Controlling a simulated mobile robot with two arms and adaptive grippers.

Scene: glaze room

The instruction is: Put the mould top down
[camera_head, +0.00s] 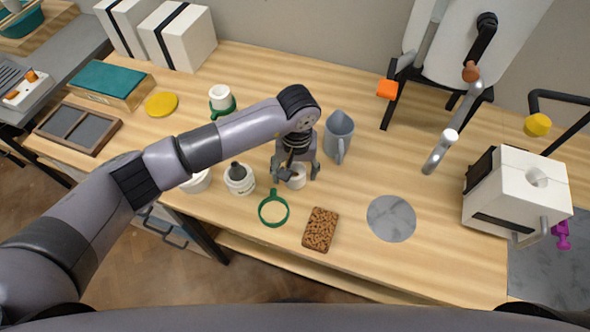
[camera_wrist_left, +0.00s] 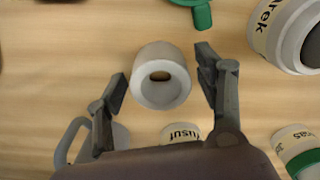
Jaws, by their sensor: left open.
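A small white cylinder (camera_head: 296,180) with a hole in its top stands on the wooden table; it also shows in the left wrist view (camera_wrist_left: 160,78). My left gripper (camera_head: 295,175) is open around it, with one finger on either side. The wrist view shows a gap on the right side and a narrow one on the left. A white block-shaped mould (camera_head: 515,195) with a round pour hole in its top and a dark band stands at the right end of the table. I cannot tell which piece is the mould top. My right gripper is out of view.
A blue-grey jug (camera_head: 338,137) stands right behind the gripper. A labelled jar (camera_head: 239,180) stands to its left. Bare table separates slab and mould.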

